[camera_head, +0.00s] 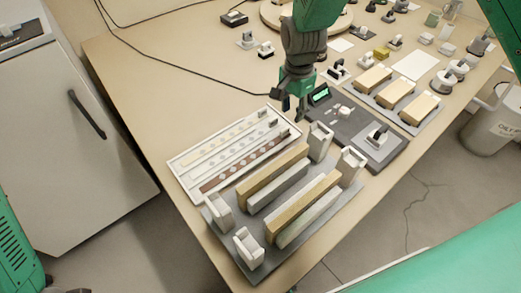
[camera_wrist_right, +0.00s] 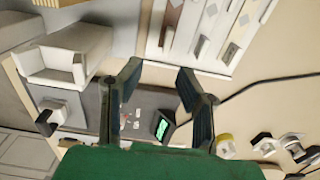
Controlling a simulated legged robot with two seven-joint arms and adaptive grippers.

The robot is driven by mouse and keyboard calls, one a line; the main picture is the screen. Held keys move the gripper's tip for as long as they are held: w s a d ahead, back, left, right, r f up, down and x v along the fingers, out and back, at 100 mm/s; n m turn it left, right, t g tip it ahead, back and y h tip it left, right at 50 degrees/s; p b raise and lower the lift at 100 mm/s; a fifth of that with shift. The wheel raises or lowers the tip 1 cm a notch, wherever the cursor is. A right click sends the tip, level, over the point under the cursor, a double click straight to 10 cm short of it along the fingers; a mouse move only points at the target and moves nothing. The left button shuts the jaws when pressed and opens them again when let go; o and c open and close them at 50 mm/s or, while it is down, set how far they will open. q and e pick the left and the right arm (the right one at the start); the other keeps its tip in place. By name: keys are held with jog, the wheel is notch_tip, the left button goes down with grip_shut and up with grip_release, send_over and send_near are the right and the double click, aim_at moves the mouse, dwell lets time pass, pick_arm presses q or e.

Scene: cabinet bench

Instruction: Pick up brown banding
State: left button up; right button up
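The brown banding (camera_head: 240,167) is a dark reddish-brown strip with pale diamond shapes. It lies in the near slot of a white tray (camera_head: 174,166), beside a pale grey strip and a cream strip. In the right wrist view a brownish strip, likely the brown banding (camera_wrist_right: 173,17), shows at the top, partly cut off. My right gripper (camera_head: 293,106) hangs above the bench, just beyond the tray's far right end. In the right wrist view my right gripper (camera_wrist_right: 160,72) has its fingers apart with nothing between them. My left gripper is in neither view.
A grey rack with wooden and grey bars between white end blocks (camera_head: 320,140) stands in front of the tray. A dark board with a lit display (camera_head: 320,95) lies right of my right gripper. A black cable crosses the bench. Clear bench lies left of the tray.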

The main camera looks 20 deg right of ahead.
aim_at(286, 129)
jog(key=f, duration=0.1)
jog(key=a+f, duration=0.1)
jog(key=f, duration=0.1)
jog(key=shift+w, duration=0.2)
jog(key=shift+a+f, duration=0.3)
jog(key=shift+a, duration=0.1)
jog(key=f, duration=0.4)
jog(key=shift+d+f+b, duration=0.35)
jog(key=shift+b, duration=0.05)
jog(key=shift+d+f, duration=0.1)
jog(key=shift+f, duration=0.05)
jog(key=shift+a, duration=0.45)
grip_shut()
